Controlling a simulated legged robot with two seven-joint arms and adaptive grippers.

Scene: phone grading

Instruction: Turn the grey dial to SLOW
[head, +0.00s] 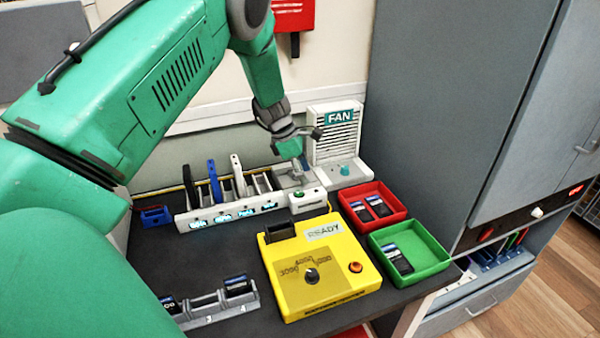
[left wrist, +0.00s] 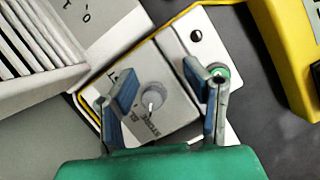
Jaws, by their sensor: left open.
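The grey dial (left wrist: 153,96) shows in the left wrist view, on a pale grey panel. Its light mark points towards the bottom of the picture. Lettering runs beside it; one word looks like STORE, and I cannot read SLOW. My left gripper (left wrist: 165,95) is open, one finger on each side of the dial in the picture, with nothing between them. Whether a finger touches it I cannot tell. In the head view my left gripper (head: 300,163) points down over the grey unit (head: 284,182) beside the fan; the dial is not clear there. My right gripper is not in view.
The fan panel (head: 333,135) with a teal knob (head: 345,170) stands right of the gripper. A slotted rack (head: 210,218) stands left. A white box with a green button (head: 308,201), a yellow box (head: 300,295), a red tray (head: 400,205) and a green tray (head: 436,258) are nearby.

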